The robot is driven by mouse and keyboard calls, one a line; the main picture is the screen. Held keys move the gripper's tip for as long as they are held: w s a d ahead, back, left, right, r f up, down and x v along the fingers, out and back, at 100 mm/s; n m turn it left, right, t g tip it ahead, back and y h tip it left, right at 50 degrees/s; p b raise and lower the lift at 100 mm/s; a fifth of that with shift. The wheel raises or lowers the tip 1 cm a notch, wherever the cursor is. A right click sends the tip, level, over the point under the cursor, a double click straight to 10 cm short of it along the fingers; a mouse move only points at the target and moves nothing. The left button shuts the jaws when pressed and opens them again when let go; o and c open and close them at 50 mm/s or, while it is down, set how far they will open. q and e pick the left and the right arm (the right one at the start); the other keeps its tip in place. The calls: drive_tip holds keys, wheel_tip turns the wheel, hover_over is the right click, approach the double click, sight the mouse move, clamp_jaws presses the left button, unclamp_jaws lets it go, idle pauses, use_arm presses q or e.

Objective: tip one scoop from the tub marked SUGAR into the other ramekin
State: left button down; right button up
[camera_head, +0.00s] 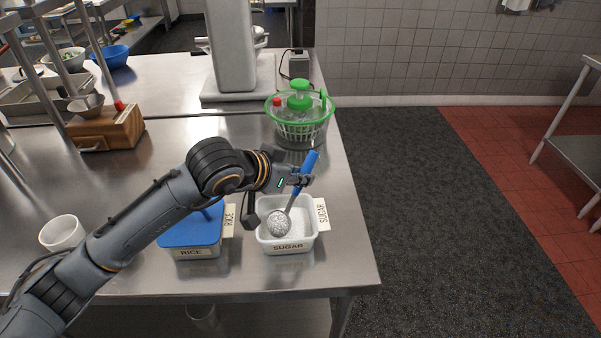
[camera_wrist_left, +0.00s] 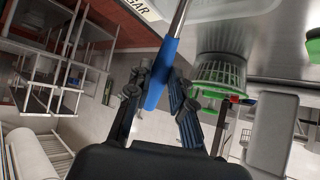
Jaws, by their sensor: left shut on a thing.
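My left gripper (camera_head: 300,180) is shut on the blue handle of a metal scoop (camera_head: 279,223). The handle also shows between the fingers in the left wrist view (camera_wrist_left: 158,75). The scoop slants down, its round bowl at the left part of the white tub marked SUGAR (camera_head: 288,247). The bowl looks speckled grey-white; I cannot tell how full it is or whether it touches the sugar. White sugar shows in the open tub. A white ramekin (camera_head: 62,232) stands at the left, beyond my left arm. No second ramekin is visible; my arm hides part of the table. My right gripper is out of view.
A tub marked RICE (camera_head: 191,252) with a blue lid stands left of the sugar tub, partly under my arm. A green and clear salad spinner (camera_head: 300,115) stands behind. A wooden block (camera_head: 107,128) is at the back left. The table's right edge is near the sugar tub.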

use_arm(q)
drive_tip(key=shift+r+p, duration=0.55)
drive_tip(key=shift+r, duration=1.6)
drive_tip(key=shift+w+d+r+p, duration=0.1)
drive_tip(key=shift+w+d+r, duration=0.05)
drive_tip(key=shift+r, duration=0.55)
drive_tip(key=shift+w+d+r+p, duration=0.15)
drive_tip(key=shift+d+r, duration=0.05)
drive_tip(key=shift+r, duration=0.45)
drive_tip(key=shift+w+d+r+p, duration=0.1)
drive_tip(key=shift+w+d+r, duration=0.05)
drive_tip(key=shift+r, duration=0.7)
